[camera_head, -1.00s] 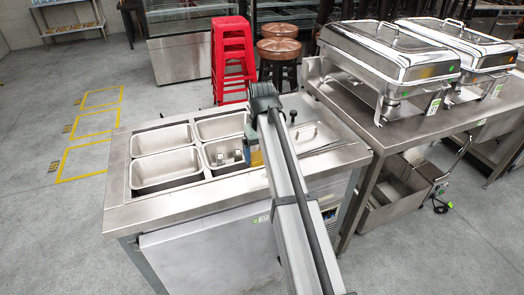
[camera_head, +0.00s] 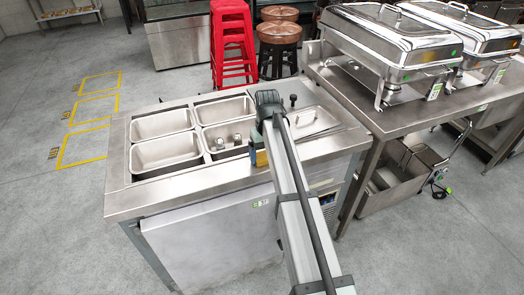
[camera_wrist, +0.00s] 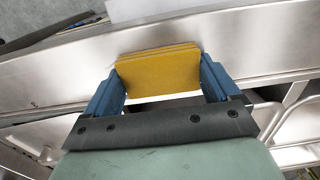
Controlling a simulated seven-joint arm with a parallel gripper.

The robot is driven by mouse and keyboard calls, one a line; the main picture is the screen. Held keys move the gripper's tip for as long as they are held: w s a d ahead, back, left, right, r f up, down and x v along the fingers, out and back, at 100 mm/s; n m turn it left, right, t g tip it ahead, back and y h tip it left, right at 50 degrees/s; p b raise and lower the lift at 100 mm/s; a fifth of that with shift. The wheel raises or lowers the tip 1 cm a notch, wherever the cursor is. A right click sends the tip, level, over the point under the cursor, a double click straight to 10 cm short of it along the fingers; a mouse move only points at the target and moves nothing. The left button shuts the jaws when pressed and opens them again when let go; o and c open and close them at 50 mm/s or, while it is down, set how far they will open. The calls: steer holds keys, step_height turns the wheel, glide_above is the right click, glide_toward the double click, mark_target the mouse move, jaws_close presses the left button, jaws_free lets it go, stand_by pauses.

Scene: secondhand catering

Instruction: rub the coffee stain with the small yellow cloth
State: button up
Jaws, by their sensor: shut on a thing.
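The small yellow cloth (camera_wrist: 158,72) is a folded, layered pad held between the blue fingers of my gripper (camera_wrist: 160,80) in the wrist view. My gripper is shut on it. In the head view my gripper (camera_head: 258,150) is mostly behind my arm, over the steel counter (camera_head: 180,200) between the pans and the front edge. I cannot tell whether the cloth touches the steel. I see no coffee stain in either view; it may be hidden under the cloth or my arm.
Several open steel pans (camera_head: 165,152) are sunk in the counter left of my gripper, one holding small containers. A lidded pan (camera_head: 312,121) lies to the right. Chafing dishes (camera_head: 392,45) stand on the right-hand table. Red stools (camera_head: 231,40) stand behind.

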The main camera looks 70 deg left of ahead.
steer(key=shift+w, duration=3.15)
steer(key=s, duration=0.8)
steer(key=shift+r, duration=4.1)
